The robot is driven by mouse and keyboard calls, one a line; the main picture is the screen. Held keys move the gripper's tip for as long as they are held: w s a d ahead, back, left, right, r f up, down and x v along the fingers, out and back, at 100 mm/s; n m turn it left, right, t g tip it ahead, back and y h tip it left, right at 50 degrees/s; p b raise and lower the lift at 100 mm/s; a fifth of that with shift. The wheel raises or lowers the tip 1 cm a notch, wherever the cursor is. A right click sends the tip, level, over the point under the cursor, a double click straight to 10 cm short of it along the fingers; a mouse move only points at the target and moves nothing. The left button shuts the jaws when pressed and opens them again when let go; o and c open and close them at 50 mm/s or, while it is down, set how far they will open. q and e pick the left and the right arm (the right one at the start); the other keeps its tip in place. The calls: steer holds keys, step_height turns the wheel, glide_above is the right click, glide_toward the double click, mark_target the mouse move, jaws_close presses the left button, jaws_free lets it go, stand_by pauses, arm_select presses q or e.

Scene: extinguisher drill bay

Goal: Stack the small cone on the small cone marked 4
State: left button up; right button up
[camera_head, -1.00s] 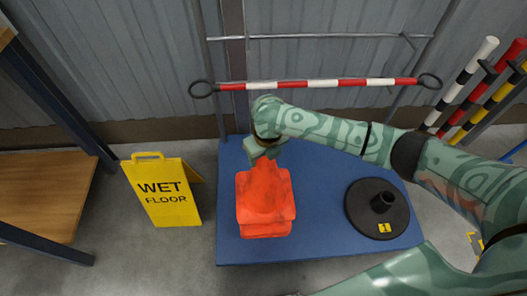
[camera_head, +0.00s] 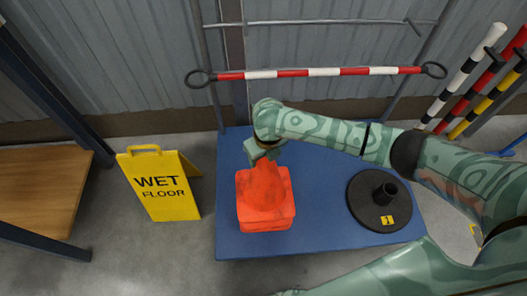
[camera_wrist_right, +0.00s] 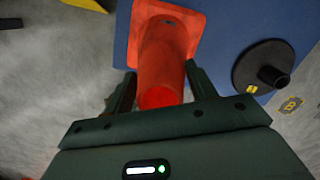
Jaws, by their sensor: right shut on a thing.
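An orange cone (camera_head: 264,188) is upright on the blue platform (camera_head: 330,235), its square base near the platform's left side. My right gripper (camera_head: 268,157) is shut on its upper part from above. In the right wrist view, the fingers of the right gripper (camera_wrist_right: 160,88) stand on both sides of the orange cone (camera_wrist_right: 160,65). The orange bases overlap closely, so a lower cone is largely hidden and I cannot clearly separate the two. No number 4 is readable. My left gripper is not in view.
A round black base (camera_head: 379,215) with a short tube and a yellow tag stands on the platform's right. A yellow wet floor sign (camera_head: 160,188) stands left of the platform. A red-white bar (camera_head: 320,72) runs behind. A wooden shelf (camera_head: 35,190) is far left.

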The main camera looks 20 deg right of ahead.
steer(key=shift+f+b, duration=0.45)
steer(key=shift+f, duration=0.5)
steer(key=shift+f+b, duration=0.3)
steer(key=shift+f, duration=0.3)
steer(key=shift+f+b, duration=1.1)
steer(key=shift+f, duration=0.9)
steer(key=o, duration=1.5)
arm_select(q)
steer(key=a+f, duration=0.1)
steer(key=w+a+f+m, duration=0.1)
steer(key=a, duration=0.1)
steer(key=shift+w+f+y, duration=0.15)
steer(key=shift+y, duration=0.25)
